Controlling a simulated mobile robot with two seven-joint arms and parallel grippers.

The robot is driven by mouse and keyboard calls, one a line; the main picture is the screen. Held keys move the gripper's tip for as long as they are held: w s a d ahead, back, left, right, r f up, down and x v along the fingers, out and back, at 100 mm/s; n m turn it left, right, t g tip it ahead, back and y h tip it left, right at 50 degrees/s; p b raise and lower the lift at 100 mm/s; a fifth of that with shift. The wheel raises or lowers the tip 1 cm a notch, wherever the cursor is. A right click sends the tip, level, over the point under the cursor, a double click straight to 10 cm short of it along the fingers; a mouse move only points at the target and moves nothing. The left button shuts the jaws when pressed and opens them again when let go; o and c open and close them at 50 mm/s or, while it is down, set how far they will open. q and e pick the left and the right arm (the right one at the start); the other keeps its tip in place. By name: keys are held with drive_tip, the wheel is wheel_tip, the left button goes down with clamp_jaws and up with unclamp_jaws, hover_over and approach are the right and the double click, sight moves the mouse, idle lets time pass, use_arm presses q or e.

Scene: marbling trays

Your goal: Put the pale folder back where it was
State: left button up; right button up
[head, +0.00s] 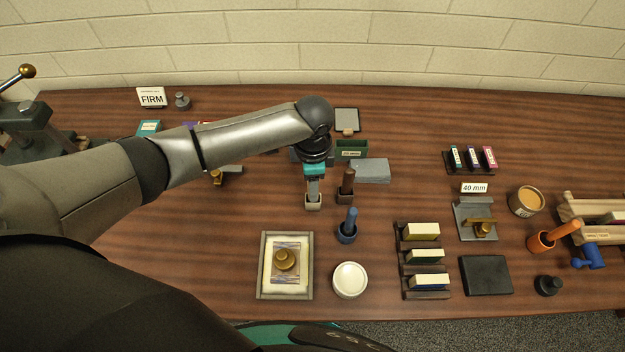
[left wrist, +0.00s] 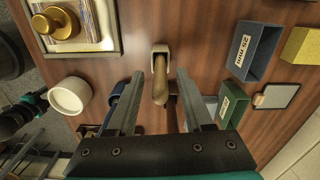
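A tan, round-ended tool (left wrist: 160,88), which looks like the pale folder, stands in a small pale holder (left wrist: 160,49) in the left wrist view. My left gripper (left wrist: 160,74) is open, with one finger on each side of the tool and a visible gap to both. In the head view my left gripper (head: 313,188) points down just over that holder (head: 313,204) and hides the tool. Beside it, to the right, a dark brown tool (head: 347,180) stands in a similar holder (head: 345,199). My right gripper is not in view.
A blue cup with a blue tool (head: 348,230) stands close by in front, near a white bowl (head: 350,280) and a framed tray (head: 262,290). A green box (head: 352,147) and grey slab (head: 371,171) lie behind. Bare table lies left of the holders.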

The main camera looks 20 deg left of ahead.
use_arm(q)
wheel_tip(320, 180, up, 12)
drive_tip(key=p, duration=0.1)
drive_tip(key=shift+r, duration=0.2)
idle(0.4)
